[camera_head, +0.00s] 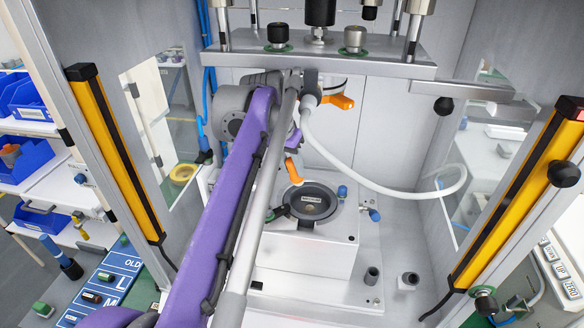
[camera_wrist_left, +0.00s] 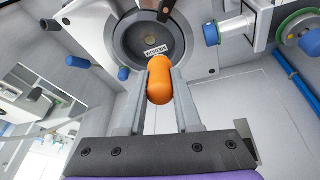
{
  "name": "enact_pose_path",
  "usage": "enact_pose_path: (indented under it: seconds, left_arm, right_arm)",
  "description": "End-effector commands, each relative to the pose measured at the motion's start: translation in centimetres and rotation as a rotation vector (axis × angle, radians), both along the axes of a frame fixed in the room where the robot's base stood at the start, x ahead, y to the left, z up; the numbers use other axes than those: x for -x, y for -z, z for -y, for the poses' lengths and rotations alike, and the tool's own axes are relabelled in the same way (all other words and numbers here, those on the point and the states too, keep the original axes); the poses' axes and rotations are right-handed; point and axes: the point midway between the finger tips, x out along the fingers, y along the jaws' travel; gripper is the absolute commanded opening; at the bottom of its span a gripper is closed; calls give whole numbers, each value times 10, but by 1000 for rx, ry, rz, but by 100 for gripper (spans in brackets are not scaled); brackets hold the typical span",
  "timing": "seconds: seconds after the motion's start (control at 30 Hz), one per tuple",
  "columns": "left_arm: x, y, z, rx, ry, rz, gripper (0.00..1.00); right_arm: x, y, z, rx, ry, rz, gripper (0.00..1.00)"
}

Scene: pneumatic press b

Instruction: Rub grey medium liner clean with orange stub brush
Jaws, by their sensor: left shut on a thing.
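The grey liner (camera_head: 329,212) sits in the press block, a round dark-grey bowl with a small white label that appears to read MEDIUM. It also shows at the top of the left wrist view (camera_wrist_left: 121,42), with a brownish spot at its centre. My left gripper (camera_head: 292,157) reaches in from the left and is shut on the orange stub brush (camera_head: 293,170). In the left wrist view the brush (camera_wrist_left: 160,86) sits between the two grey fingers (camera_wrist_left: 160,92), near the liner's rim. Contact with the liner cannot be told. My right gripper is not in view.
Blue knobs (camera_head: 342,191) surround the liner's block. Above hangs the press plate (camera_head: 318,55), with an orange handle (camera_head: 342,101) below it. A white hose (camera_head: 365,183) loops at the right. Yellow-black posts (camera_head: 115,150) flank the opening. Blue bins (camera_head: 25,158) stand at far left.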

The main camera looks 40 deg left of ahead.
Motion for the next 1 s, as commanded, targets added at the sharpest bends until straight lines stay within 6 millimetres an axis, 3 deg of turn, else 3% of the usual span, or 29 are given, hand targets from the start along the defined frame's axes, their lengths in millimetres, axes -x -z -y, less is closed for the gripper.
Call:
enact_pose_path:
  seconds: [0.37,0.73,1.0]
  left_arm:
    - [0,-1,0,-1,0,0,0]
    - [0,19,0,-1,0,-2,0]
    - [-1,18,0,-1,0,0,0]
  right_arm:
    - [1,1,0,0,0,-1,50]
    - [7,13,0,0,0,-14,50]
    - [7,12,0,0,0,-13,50]
